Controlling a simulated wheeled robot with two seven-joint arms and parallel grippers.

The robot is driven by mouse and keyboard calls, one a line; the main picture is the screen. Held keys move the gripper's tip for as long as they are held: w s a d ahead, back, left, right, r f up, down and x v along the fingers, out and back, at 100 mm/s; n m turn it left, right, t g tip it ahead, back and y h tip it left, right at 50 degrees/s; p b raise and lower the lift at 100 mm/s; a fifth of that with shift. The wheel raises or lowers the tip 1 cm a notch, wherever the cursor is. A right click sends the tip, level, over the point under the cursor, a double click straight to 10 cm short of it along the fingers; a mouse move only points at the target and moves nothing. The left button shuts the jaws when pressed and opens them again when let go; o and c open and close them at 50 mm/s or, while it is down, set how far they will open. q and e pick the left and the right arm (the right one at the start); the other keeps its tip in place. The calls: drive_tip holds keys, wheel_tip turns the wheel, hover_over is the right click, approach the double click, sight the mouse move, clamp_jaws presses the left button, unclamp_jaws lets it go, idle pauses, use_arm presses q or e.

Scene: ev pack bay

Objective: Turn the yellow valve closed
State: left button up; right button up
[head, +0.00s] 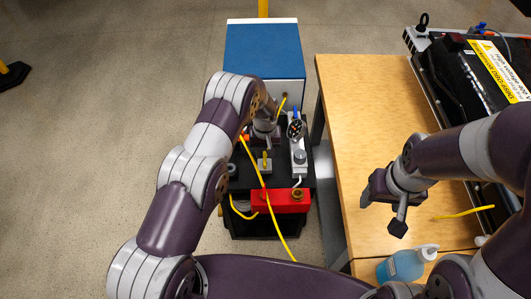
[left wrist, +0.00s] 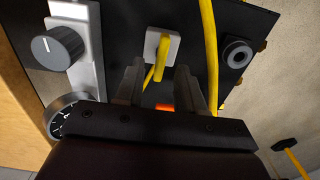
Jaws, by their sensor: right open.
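The yellow valve (left wrist: 164,58) has a lever handle on a pale square block, mounted on a black panel. In the left wrist view it sits at the upper middle, just beyond and between my fingertips. In the head view the valve (head: 265,160) shows small, below my left gripper (head: 264,138). My left gripper also shows in the left wrist view (left wrist: 163,80), with its two fingers apart on either side of the handle's line; I cannot tell whether either finger touches it. My right gripper (head: 381,212) is open and empty above the wooden table.
A yellow hose (left wrist: 209,45) runs close beside the valve. A grey knob (left wrist: 57,47), a gauge (left wrist: 64,112) and a black port (left wrist: 237,53) flank it. A red box (head: 281,202) is at the panel's front. A soap bottle (head: 402,266) and battery pack (head: 465,75) occupy the table (head: 350,130).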

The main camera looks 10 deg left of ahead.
sight(265, 158)
use_arm(q)
drive_tip(key=shift+w+f, duration=0.1)
drive_tip(key=shift+f, duration=1.1)
drive_tip(key=shift+s+f, duration=0.2)
drive_tip(key=shift+s, duration=0.1)
drive_tip(key=shift+w+f, duration=0.15)
clamp_jaws()
use_arm(e)
drive_tip(key=shift+s+a+r, duration=0.1)
drive_tip(key=shift+r, duration=0.25)
